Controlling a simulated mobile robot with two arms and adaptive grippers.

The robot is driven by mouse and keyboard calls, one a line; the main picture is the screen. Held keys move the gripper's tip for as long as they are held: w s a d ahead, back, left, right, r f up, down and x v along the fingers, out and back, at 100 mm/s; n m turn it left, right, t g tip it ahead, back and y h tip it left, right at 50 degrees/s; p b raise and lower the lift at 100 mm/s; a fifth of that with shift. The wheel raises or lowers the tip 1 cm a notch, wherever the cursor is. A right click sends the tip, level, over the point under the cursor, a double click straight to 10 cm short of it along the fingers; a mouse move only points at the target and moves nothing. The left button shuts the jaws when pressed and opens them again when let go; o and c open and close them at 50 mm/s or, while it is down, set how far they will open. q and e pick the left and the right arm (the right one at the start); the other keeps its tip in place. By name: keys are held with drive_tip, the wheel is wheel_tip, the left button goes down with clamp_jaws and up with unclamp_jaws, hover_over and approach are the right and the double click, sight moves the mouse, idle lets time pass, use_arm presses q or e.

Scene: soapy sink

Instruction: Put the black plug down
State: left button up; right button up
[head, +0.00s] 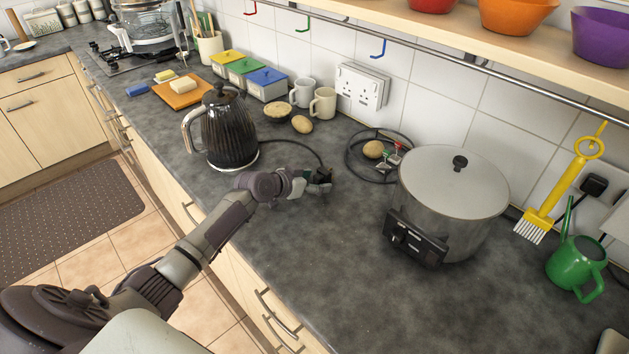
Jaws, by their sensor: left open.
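The black plug (324,173) is at the end of a black cord on the grey worktop (320,258). The cord runs back to the dark ribbed kettle (229,132), which stands to the left. My left gripper (321,183) is low over the worktop, right at the plug. It is open, with its fingers beside the plug. The fingers partly hide the plug, and I cannot tell whether they touch it. My right gripper is not in view.
A double wall socket (361,87) is at the back. The front worktop is clear.

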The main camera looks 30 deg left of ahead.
use_arm(q)
drive_tip(key=shift+r, duration=0.2)
drive_tip(key=shift+s+a+r, duration=0.1)
drive_tip(key=shift+s+a, duration=0.05)
drive_tip(key=shift+s, duration=0.15)
drive_tip(key=b+v, duration=0.1)
drive_tip(key=v, duration=1)
drive_tip(key=shift+s+r, duration=0.1)
drive_tip(key=shift+s, duration=0.05)
